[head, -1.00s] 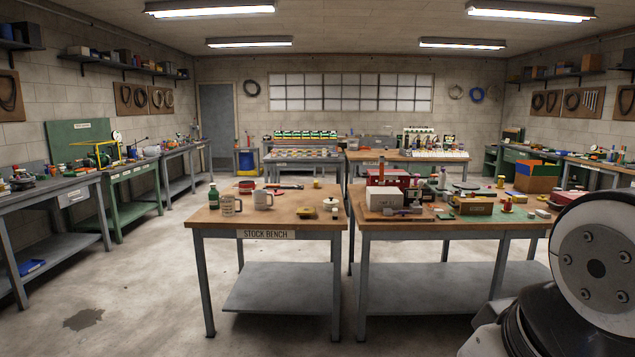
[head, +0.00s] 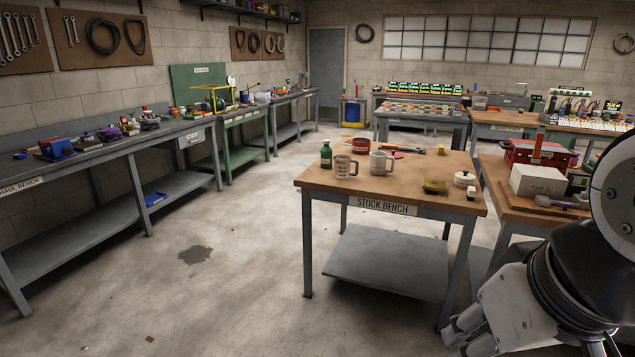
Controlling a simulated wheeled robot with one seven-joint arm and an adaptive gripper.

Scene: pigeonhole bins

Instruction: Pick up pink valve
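I cannot make out a pink valve for certain. Small purple and reddish parts (head: 108,133) lie among other items on the haul bench (head: 110,155) at the left, too small to identify. My arm fills the lower right corner. What appears to be my gripper (head: 462,332) shows at its lower left, in front of the stock bench's right legs and far from the haul bench. Whether its fingers are open or shut is not clear.
The stock bench (head: 340,180) stands centre right with mugs (head: 382,162), a green bottle (head: 326,155) and a yellow dish (head: 434,186). Another bench with a white box (head: 539,181) is at the right. A green bench (head: 238,118) stands farther back left. Open floor (head: 240,220) lies between.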

